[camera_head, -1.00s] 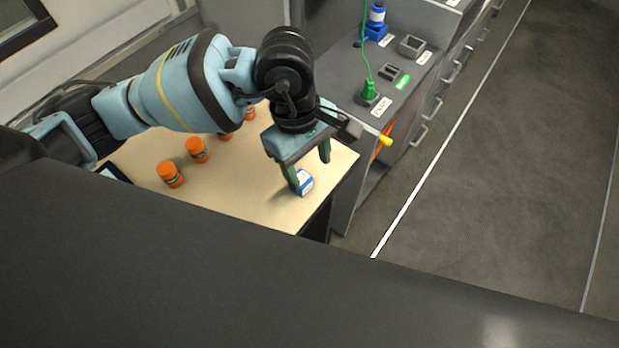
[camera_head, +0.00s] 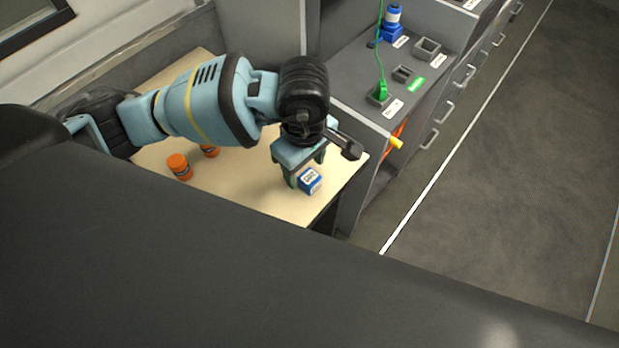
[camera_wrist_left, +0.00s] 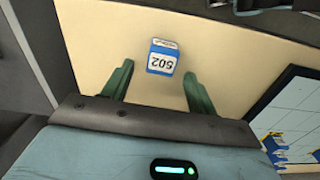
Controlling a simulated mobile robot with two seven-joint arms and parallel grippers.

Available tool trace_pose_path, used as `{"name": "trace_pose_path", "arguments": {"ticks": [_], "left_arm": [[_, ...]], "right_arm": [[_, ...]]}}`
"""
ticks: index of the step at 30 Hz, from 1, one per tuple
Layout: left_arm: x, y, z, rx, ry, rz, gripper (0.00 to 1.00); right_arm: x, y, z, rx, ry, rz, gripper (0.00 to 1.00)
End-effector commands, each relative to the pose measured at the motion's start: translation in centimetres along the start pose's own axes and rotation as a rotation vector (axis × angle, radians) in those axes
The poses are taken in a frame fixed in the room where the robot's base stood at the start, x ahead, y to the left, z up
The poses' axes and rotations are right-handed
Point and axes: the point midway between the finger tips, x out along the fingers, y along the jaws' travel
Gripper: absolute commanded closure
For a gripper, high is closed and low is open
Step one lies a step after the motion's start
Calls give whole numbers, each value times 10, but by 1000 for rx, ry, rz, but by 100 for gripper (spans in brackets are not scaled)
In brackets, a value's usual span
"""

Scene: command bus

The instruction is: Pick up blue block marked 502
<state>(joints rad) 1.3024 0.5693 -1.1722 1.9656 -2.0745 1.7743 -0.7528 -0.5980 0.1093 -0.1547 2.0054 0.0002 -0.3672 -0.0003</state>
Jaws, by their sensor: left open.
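The blue block marked 502 (camera_head: 310,181) sits on the cream tabletop (camera_head: 262,198) near its right end. In the left wrist view the block (camera_wrist_left: 162,57) shows its white label, upside down, just beyond and between the fingertips. My left gripper (camera_head: 306,172) is open, pointing down beside the block, with its fingers apart and nothing held. In the left wrist view the gripper (camera_wrist_left: 158,80) has one green finger on each side of the block's line, and neither finger touches it. My right gripper is not in view.
A grey console (camera_head: 411,88) with a green plug (camera_head: 379,93) and a blue connector (camera_head: 391,23) is at the back right.

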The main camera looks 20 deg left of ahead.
Motion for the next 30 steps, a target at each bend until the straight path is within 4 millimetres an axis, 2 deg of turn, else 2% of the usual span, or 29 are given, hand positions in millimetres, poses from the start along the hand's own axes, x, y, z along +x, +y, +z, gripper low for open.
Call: {"name": "trace_pose_path", "arguments": {"ticks": [6,16,27,30], "left_arm": [[28,0,-1,-1,-1,-2,42],[33,0,-1,1,0,0,43],[33,0,-1,1,0,0,90],[33,0,-1,1,0,0,90]], "right_arm": [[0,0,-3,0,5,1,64],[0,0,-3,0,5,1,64],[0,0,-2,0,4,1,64],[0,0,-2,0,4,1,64]]}}
